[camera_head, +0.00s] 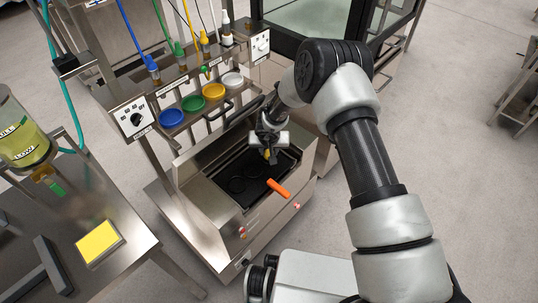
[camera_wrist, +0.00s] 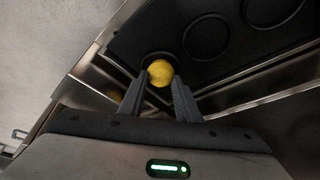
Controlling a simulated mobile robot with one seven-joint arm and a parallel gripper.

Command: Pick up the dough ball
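The dough ball (camera_wrist: 160,72) is small, round and yellow. In the wrist view it sits between the two fingertips of my gripper (camera_wrist: 161,82), one dark finger on each side, with a dark round well edge just behind it. I cannot tell whether the fingers press on it or whether it is clear of the well. In the head view my gripper (camera_head: 268,151) points down over the far end of the black tray (camera_head: 222,191), and only a small bit of yellow shows at its tips.
The tray, with dark round rings, lies inside a steel machine (camera_head: 190,192) with raised metal walls. An orange handle (camera_head: 278,188) sticks out at its front. Coloured bowls (camera_head: 193,103) stand on a shelf behind. A steel table with a yellow pad (camera_head: 98,242) is at left.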

